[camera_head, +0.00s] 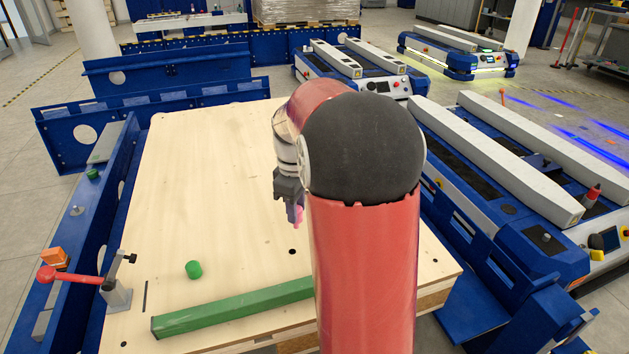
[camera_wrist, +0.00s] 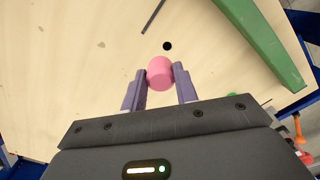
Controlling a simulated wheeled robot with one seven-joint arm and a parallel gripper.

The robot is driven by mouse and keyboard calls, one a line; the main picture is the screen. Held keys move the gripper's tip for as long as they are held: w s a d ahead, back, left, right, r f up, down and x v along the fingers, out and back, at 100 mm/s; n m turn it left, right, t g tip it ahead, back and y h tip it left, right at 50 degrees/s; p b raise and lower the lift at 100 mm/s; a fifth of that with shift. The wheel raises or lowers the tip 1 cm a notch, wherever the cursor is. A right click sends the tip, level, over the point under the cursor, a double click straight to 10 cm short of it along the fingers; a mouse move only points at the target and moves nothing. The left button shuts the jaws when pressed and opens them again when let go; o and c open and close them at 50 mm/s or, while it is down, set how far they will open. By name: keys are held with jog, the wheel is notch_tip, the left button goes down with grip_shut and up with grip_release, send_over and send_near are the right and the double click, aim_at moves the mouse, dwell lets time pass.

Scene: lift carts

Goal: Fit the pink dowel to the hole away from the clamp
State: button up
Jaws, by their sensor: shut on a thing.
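The pink dowel (camera_wrist: 160,73) is held between the two fingers of my gripper (camera_wrist: 159,80), its round end showing in the wrist view. In the head view, a sliver of the pink dowel (camera_head: 299,215) shows below my gripper (camera_head: 294,208), beside my red arm. The dark hole (camera_wrist: 167,46) away from the clamp lies just ahead of the dowel and is uncovered; it also shows in the head view (camera_head: 292,251). The dowel appears above the board, apart from the hole. The clamp (camera_head: 117,290) with a red handle stands at the board's left edge.
A green bar (camera_head: 232,308) lies along the near part of the wooden board (camera_head: 205,180). A short green dowel (camera_head: 193,269) stands between clamp and bar. An orange block (camera_head: 54,258) sits on the blue left rail. The board's far area is clear. Lift carts (camera_head: 500,180) stand right.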

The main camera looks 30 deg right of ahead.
jog(key=shift+a+f, duration=0.35)
jog(key=shift+a, duration=0.45)
jog(key=shift+r, duration=0.1)
jog(key=shift+f+b, duration=1.75)
jog(key=shift+f, duration=1.1)
jog(key=shift+f, duration=0.1)
jog(key=shift+f+b, duration=1.35)
jog(key=shift+f, duration=0.65)
jog(key=o, duration=1)
jog(key=shift+o, duration=0.2)
